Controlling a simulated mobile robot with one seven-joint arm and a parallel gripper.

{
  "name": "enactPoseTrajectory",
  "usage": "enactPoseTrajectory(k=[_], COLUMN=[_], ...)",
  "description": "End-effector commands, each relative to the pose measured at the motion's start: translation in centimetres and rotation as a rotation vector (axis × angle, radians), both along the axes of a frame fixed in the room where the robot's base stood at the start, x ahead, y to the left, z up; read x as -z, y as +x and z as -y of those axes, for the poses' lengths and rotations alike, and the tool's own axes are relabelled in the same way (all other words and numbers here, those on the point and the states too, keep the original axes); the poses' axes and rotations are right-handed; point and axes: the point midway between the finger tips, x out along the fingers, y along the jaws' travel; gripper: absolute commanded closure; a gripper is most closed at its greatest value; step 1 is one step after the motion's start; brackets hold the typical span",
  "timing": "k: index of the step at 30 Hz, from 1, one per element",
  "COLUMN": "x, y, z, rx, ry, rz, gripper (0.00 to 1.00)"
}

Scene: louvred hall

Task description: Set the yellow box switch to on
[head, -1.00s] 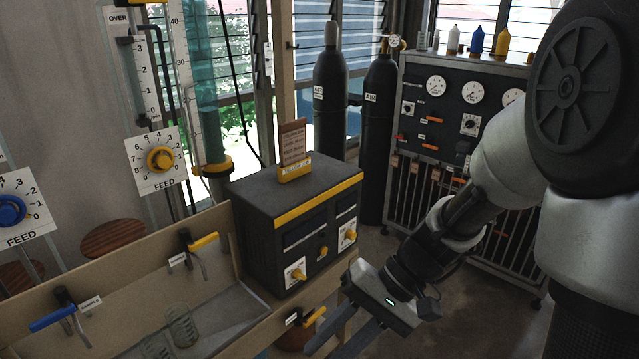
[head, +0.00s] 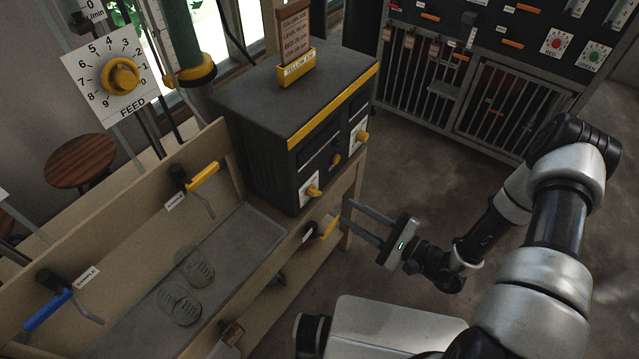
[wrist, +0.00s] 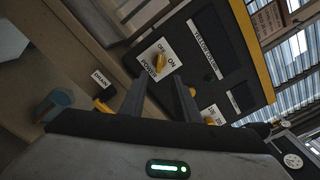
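My gripper (head: 346,217) is open and empty, in front of and below the box front, apart from the switch. In the wrist view its fingertips (wrist: 160,80) straddle the area just below the plate.
A yellow drain handle (head: 327,226) sticks out of the bench front close to my fingers. Another yellow knob (head: 361,135) is at the box's right. A yellow-handled tap (head: 203,174) and a blue-handled one (head: 48,308) stand over the trough.

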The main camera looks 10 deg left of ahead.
Motion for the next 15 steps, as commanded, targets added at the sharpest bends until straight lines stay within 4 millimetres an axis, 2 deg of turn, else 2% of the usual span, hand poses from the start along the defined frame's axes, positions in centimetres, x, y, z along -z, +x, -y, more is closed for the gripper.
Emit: enactPoseTrajectory(k=[5,15], x=[0.0,0.0], y=[0.5,2.3], z=[-1.5,-5.9], rx=[-0.004,-0.006], ry=[0.001,0.001], rz=[0.001,0.0], gripper=[0.71,0.71])
